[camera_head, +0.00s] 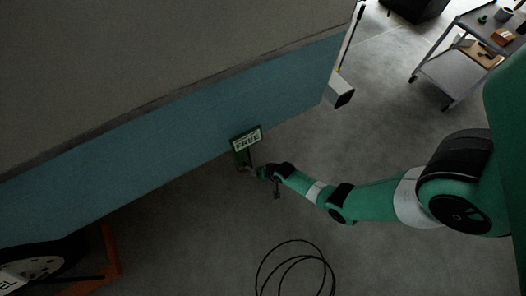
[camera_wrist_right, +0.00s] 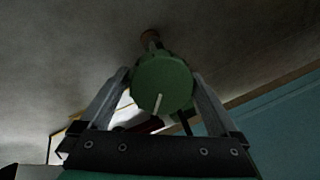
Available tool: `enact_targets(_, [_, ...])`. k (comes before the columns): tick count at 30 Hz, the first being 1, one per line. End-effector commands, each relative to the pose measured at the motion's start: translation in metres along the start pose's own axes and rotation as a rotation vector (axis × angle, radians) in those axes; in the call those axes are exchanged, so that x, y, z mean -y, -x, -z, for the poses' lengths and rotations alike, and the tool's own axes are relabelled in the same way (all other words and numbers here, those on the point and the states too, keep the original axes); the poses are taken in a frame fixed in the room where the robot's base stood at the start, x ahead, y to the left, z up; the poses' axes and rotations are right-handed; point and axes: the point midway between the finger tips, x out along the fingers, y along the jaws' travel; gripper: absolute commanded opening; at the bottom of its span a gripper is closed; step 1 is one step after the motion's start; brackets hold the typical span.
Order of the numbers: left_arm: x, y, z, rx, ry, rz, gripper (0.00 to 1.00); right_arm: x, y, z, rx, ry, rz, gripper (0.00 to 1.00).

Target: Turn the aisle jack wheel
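The green round jack wheel (camera_wrist_right: 162,84) with a pale pointer mark, slightly tilted, is in the middle of the right wrist view, on a shaft that runs up and away behind it. My right gripper (camera_wrist_right: 161,78) has one finger on each side of the wheel, close to its rim; I cannot tell whether they press on it. In the head view, my right gripper (camera_head: 255,172) is at the camper's lower edge, just below a green plate with a sign reading FREE (camera_head: 247,143). The wheel is too small to make out there. My left gripper is not in view.
The camper's blue side (camera_head: 190,125) runs diagonally above the gripper. A black cable (camera_head: 297,265) lies coiled on the floor. An orange stand (camera_head: 110,258) is beside the camper's wheel at lower left. A cart (camera_head: 455,75) stands at upper right. The floor between is clear.

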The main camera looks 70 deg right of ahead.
Motion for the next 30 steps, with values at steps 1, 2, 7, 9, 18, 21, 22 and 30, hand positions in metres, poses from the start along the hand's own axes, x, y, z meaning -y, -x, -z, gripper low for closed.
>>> enact_targets(1, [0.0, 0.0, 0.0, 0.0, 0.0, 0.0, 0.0, 0.0, 0.0, 0.0, 0.0, 0.0, 0.0, 1.0])
enact_targets(2, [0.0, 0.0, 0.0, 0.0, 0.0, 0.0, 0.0, 0.0, 0.0, 0.0, 0.0, 0.0, 0.0, 1.0])
enact_targets(7, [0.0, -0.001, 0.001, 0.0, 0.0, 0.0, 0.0, 0.0, 0.001, 0.0, 0.0, 0.001, 0.0, 1.0])
enact_targets(9, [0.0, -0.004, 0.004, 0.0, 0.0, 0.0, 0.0, 0.001, 0.006, 0.001, 0.0, 0.001, 0.0, 1.0])
enact_targets(18, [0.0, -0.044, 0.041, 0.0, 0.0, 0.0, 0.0, 0.003, 0.073, 0.003, -0.001, 0.001, 0.0, 1.0])
enact_targets(21, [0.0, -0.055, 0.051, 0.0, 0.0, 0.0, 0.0, 0.002, 0.094, 0.002, 0.0, 0.001, 0.0, 1.0])
enact_targets(22, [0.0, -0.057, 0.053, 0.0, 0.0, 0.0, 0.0, 0.002, 0.099, 0.002, -0.001, 0.001, 0.0, 1.0])
enact_targets(30, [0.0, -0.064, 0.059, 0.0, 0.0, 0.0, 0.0, 0.0, 0.117, 0.0, 0.0, 0.001, 0.0, 1.0])
